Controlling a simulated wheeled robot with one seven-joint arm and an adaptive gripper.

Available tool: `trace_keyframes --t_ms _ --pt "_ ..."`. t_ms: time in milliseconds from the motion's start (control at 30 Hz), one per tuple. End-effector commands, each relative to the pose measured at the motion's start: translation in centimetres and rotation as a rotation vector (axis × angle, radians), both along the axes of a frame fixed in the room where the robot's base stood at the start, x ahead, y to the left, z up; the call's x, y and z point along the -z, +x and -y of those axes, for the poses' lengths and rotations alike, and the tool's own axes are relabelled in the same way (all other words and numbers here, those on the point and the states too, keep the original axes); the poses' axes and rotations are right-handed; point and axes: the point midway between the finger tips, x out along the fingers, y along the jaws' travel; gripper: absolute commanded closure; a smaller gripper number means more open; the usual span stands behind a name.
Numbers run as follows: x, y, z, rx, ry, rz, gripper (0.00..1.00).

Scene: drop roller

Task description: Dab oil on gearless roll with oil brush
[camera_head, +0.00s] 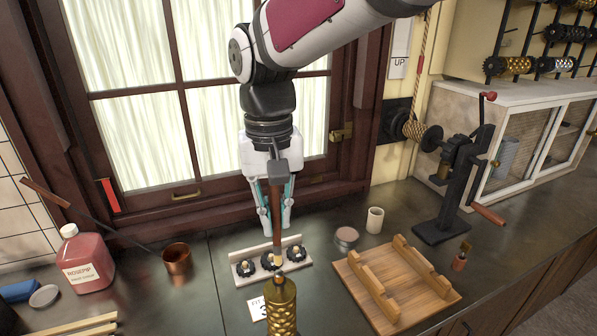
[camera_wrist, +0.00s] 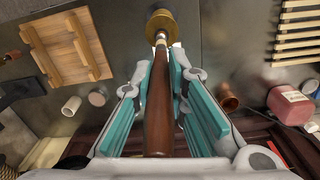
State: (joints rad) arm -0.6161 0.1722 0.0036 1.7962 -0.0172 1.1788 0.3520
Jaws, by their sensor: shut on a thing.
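My gripper (camera_head: 277,225) is shut on the brown wooden handle (camera_wrist: 158,110) of what appears to be the oil brush, held upright. The handle (camera_head: 277,215) runs down between the fingers to a pale band. The brush's lower end is at the top of a brass patterned roll (camera_head: 282,306), which stands at the front of the counter with no gear visible on it. The wrist view shows the roll's round brass top (camera_wrist: 161,22) beyond the handle's end. I cannot tell whether the bristles touch the roll.
A wooden cradle (camera_head: 425,273) and black crank machine (camera_head: 455,190) stand right. A copper pot (camera_head: 177,258) and red bottle (camera_head: 87,262) stand left. Small cups (camera_head: 375,220) stand behind the cradle.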

Motion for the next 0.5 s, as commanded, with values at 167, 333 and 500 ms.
trace_keyframes --t_ms 167,333,500 --pt "-1.4 -0.1 0.0 0.0 0.0 0.0 1.0" --pt "-2.6 -0.1 0.0 0.0 0.0 0.001 1.0" --pt "-3.9 -0.1 0.0 0.0 0.0 0.001 1.0"
